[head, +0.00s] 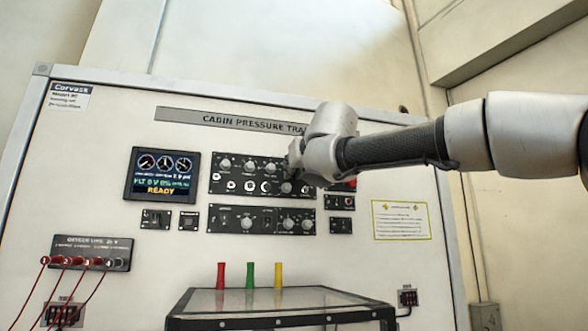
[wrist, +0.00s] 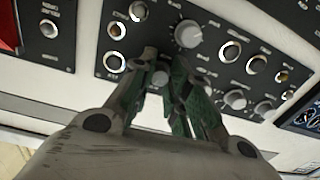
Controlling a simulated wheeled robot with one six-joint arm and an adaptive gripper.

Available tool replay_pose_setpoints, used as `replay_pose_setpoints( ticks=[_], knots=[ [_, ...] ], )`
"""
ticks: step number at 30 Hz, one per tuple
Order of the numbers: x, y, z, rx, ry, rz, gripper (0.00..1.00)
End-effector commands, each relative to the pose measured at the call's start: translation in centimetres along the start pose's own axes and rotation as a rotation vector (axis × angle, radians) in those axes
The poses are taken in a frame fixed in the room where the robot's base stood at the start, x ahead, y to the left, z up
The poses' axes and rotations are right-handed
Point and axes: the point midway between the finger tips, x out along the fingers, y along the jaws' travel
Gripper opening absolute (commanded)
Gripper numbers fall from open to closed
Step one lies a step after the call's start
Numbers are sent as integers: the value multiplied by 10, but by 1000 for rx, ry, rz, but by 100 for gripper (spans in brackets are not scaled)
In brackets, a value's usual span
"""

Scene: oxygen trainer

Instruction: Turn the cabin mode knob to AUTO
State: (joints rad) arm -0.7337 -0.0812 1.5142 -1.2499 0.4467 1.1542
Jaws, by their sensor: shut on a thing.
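My gripper (head: 292,162) reaches in from the right to the upper black control panel (head: 216,187) of the cabin pressure trainer. In the wrist view my gripper (wrist: 160,68) has its green-padded fingers closed around a small pale knob (wrist: 160,79), partly visible between them. The head view hides this knob behind the gripper. The knob labels are too small to read, so I cannot tell its setting or confirm its name. A larger grey knob (wrist: 188,34) sits just beyond the fingertips and also shows in the head view (head: 287,188).
Several other knobs and round jacks crowd the panel beside the fingers. A lower knob panel (head: 262,220) and a display (head: 162,176) reading READY are nearby. A red part (wrist: 8,30) shows at the wrist view's left.

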Motion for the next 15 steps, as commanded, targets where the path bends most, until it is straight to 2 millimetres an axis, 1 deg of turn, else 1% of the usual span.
replay_pose_setpoints(
  ticks=[15],
  knots=[
    [0,0,1,-488,-18,4,0]
  ],
)
